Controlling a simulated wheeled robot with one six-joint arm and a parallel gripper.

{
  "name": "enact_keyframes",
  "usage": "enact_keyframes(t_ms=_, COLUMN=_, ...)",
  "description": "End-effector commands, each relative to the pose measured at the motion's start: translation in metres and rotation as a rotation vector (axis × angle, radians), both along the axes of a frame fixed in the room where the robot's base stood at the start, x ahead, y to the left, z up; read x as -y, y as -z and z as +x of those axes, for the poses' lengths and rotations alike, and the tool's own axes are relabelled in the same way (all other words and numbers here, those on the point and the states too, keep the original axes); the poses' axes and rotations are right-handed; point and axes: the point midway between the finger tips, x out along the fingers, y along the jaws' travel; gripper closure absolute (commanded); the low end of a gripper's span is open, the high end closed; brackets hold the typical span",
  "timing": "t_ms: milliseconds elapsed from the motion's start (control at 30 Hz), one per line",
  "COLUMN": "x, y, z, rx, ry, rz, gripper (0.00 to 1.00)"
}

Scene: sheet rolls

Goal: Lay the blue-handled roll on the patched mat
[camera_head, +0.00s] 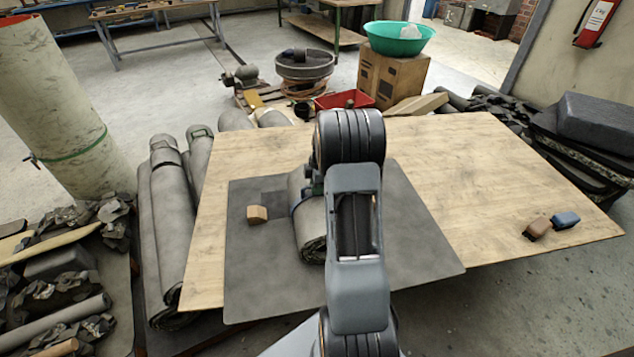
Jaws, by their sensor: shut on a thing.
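The mat lies on the wooden table and has a darker square patch (268,192) left of the roll. My gripper (315,186) is mostly hidden behind my arm, at the top of the roll, and is shut on it. I cannot tell whether the roll touches the mat.
A small tan block (257,214) sits on the mat, left of the roll. A brown block (537,228) and a blue block (565,219) lie on the table (470,150) at right. Other grey rolls (172,225) lie along the table's left edge. The table's right part is mostly clear.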

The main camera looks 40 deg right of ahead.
Motion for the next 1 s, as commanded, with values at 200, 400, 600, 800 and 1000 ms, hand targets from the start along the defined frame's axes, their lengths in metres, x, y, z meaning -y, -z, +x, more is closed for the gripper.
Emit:
enact_keyframes(t_ms=200, x=0.0012, y=-0.0048, z=0.0021, rx=0.009, ry=0.0, rz=-0.004, gripper=1.0)
enact_keyframes(t_ms=400, x=0.0013, y=-0.0004, z=0.0021, rx=0.009, ry=0.0, rz=-0.004, gripper=1.0)
enact_keyframes(t_ms=600, x=0.0001, y=0.0037, z=0.0001, rx=0.001, ry=0.0, rz=0.0, gripper=0.73)
enact_keyframes(t_ms=800, x=0.0001, y=0.0037, z=0.0001, rx=0.001, ry=0.0, rz=0.0, gripper=0.6)
enact_keyframes(t_ms=1000, x=0.0002, y=0.0018, z=0.0002, rx=0.001, ry=0.0, rz=0.0, gripper=0.6)
